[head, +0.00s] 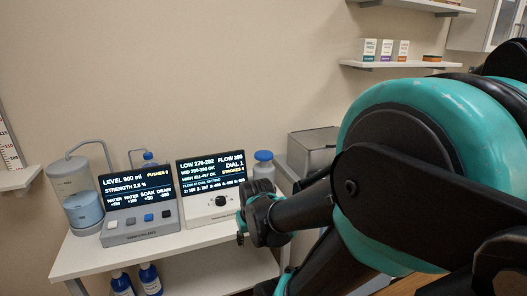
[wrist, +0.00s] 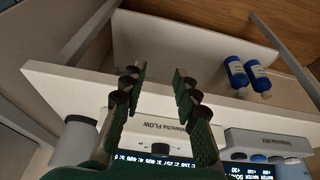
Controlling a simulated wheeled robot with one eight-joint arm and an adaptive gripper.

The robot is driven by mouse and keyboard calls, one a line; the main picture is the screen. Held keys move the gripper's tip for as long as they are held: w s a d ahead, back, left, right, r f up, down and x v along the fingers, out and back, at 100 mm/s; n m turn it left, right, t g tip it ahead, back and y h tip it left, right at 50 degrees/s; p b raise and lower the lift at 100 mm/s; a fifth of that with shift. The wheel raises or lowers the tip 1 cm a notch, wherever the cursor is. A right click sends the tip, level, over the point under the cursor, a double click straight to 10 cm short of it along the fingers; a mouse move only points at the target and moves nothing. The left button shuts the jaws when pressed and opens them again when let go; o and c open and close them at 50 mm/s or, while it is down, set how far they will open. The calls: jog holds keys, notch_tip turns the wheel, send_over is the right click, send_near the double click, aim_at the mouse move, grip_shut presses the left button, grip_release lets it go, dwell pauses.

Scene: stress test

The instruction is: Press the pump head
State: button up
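A pump bottle with a blue head (head: 263,156) and a pale body stands at the right end of the white table, beside the right display unit (head: 212,183). My arm's end hides its lower part. A pale cylinder (wrist: 78,138) at lower left in the wrist view looks like its body; the blue head is not clear there. My gripper (wrist: 158,88) is open, its dark green fingers apart with nothing between them. In the head view my gripper (head: 241,236) is in front of and below the pump bottle, apart from its head.
A left display unit (head: 140,210) with buttons and a clear tank (head: 78,195) with a bent tube stand on the white table (head: 75,255). Two blue bottles (head: 150,279) stand on the lower shelf. A grey box (head: 312,148) is at right behind my arm.

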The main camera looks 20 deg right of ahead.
jog(key=shift+g+h, duration=0.3)
jog(key=shift+g, duration=0.4)
jog(key=w+d+r, duration=0.1)
jog(key=w+r, duration=0.3)
jog(key=w, duration=0.1)
jog(key=w+d+r, duration=0.2)
jog(key=w+r, duration=0.3)
jog(key=w+d+r, duration=0.2)
jog(key=w+r, duration=0.3)
jog(key=w, duration=0.1)
jog(key=shift+d+r, duration=0.2)
jog(key=shift+d, duration=0.05)
grip_shut()
jog(key=w+d+r+g, duration=0.1)
jog(key=w+d+r, duration=0.3)
jog(key=r, duration=0.4)
jog(key=w+d+r+g, duration=0.1)
jog(key=w+d+r, duration=0.4)
jog(key=w+r, duration=0.2)
notch_tip(320, 180, up, 2)
jog(key=shift+w+d+r, duration=0.1)
jog(key=shift+w+d, duration=0.05)
jog(key=shift+w, duration=0.15)
